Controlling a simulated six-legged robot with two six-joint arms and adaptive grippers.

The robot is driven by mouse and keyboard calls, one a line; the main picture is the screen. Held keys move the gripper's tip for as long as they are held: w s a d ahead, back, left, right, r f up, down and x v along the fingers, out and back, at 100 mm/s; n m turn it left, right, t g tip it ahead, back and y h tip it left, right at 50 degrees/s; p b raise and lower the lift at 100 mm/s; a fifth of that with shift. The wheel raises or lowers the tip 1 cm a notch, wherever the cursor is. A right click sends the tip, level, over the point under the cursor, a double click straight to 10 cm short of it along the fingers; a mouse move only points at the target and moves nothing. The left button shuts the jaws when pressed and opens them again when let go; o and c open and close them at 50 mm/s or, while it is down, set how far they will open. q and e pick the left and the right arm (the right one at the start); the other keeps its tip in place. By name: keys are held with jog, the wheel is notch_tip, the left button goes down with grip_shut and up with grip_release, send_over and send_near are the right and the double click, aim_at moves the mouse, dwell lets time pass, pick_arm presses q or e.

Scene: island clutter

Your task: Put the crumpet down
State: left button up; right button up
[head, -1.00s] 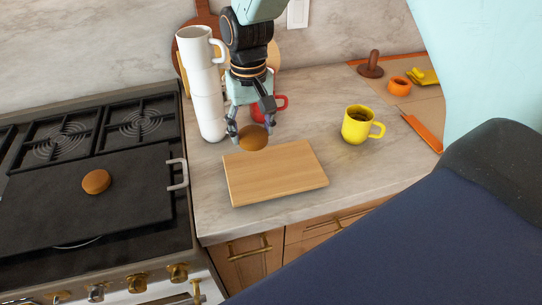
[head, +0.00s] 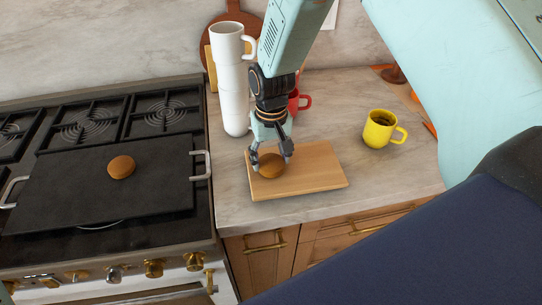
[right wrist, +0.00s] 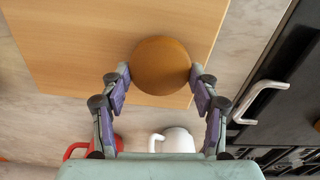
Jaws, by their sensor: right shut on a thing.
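A round brown crumpet (head: 271,166) is between the fingers of my right gripper (head: 271,163), over the left part of a light wooden board (head: 318,172). In the right wrist view the crumpet (right wrist: 161,65) sits between the two fingertips (right wrist: 160,82), with the board (right wrist: 75,50) behind it. My right gripper is shut on it. I cannot tell whether the crumpet's underside touches the board. A second crumpet (head: 121,167) lies on the black griddle (head: 60,195) on the stove. My left gripper is not in view.
A stack of white mugs (head: 233,95) stands behind the board on the left, close to my right arm. A red mug (head: 303,102) is behind the gripper. A yellow mug (head: 380,128) stands right of the board. The board's right part is bare.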

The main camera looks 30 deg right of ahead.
aim_at(274, 160)
jog(key=shift+d+f, duration=0.3)
jog(key=o, duration=1)
jog(key=shift+s+d, duration=0.1)
jog(key=shift+d, duration=0.15)
jog(key=shift+c, duration=0.2)
jog(key=shift+o, duration=0.7)
jog(key=shift+a+r, duration=0.1)
jog(key=shift+r, duration=0.05)
jog(key=shift+o, duration=0.2)
jog(key=shift+a, duration=0.35)
jog(key=shift+d+r, duration=0.2)
jog(key=shift+d, duration=0.05)
notch_tip(274, 160, up, 12)
jog(key=shift+b, duration=0.3)
jog(key=shift+a, duration=0.1)
